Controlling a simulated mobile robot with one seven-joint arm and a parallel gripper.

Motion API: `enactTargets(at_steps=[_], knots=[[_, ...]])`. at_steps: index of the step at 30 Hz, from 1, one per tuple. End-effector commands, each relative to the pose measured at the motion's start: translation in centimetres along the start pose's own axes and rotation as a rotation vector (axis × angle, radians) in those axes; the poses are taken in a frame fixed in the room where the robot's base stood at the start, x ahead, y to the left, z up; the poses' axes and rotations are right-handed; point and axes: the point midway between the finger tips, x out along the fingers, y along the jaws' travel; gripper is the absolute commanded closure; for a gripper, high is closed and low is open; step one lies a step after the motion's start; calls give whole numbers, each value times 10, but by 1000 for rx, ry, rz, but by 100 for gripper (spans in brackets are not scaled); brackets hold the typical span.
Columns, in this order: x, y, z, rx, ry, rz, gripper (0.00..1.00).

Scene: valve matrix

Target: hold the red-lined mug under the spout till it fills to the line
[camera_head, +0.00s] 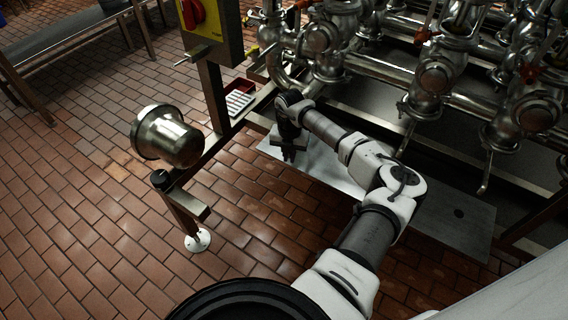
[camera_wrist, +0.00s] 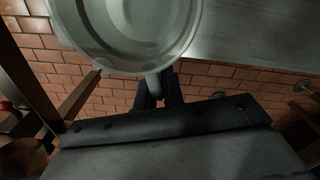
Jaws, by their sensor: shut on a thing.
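In the wrist view a round grey mug (camera_wrist: 185,40) is seen from above, cut off by the top edge. Its handle points toward my gripper (camera_wrist: 158,92), whose dark fingers are shut on the handle. The inside looks grey; I cannot make out a red line or a liquid level. In the head view my gripper (camera_head: 289,152) is at the end of the arm, over the left end of a steel plate (camera_head: 345,178) below the valves. The mug cannot be made out there. I cannot pick out the spout in either view.
Steel valves and pipes (camera_head: 436,76) fill the back right. A yellow box with a red knob (camera_head: 193,12) stands on a post left of my gripper. A steel pot-shaped housing (camera_head: 174,138) is further left. Open brick floor lies left.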

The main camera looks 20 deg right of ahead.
Motion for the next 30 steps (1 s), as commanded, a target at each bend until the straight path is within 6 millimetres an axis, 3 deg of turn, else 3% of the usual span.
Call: enactTargets(at_steps=[15,30], knots=[[4,-15,45,1,-2,0,100],[2,-18,53,0,-1,2,100]])
